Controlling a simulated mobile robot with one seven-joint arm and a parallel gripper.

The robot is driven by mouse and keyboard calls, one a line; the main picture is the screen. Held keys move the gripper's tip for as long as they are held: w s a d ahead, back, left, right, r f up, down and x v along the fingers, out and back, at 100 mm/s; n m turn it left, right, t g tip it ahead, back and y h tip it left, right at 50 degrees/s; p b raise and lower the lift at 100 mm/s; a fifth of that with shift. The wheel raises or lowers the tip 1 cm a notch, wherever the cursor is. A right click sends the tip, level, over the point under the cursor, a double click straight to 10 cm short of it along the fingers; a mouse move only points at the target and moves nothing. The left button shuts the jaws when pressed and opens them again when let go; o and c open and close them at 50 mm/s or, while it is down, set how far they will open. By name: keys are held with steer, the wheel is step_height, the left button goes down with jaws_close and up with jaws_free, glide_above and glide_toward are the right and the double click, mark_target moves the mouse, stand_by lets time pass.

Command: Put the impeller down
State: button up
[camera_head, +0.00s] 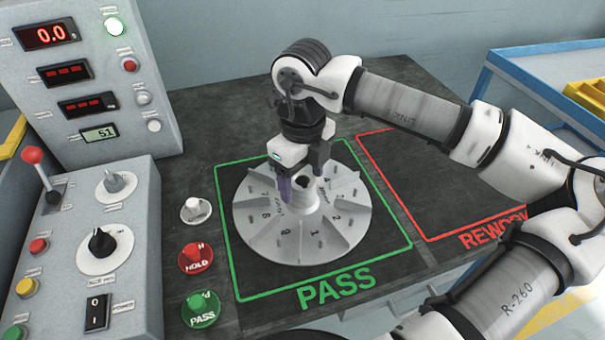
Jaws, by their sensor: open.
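The impeller (313,236) is a grey disc with numbered vanes and a raised central hub. It lies flat inside the green-outlined PASS square (392,247) on the dark bench mat. My gripper (300,187) is directly above it, pointing down, with its fingers open on either side of the hub. I cannot tell whether the fingers touch the hub. The gripper and its fingers hide part of the impeller's far side.
The red-outlined REWORK area (420,190) to the right looks empty, partly covered by my arm. White, red HOLD (196,259) and green PASS (201,309) knobs stand left of the square. A control box (130,285) and display panel (125,75) stand further left.

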step_height(320, 180, up, 12)
stand_by(0.4)
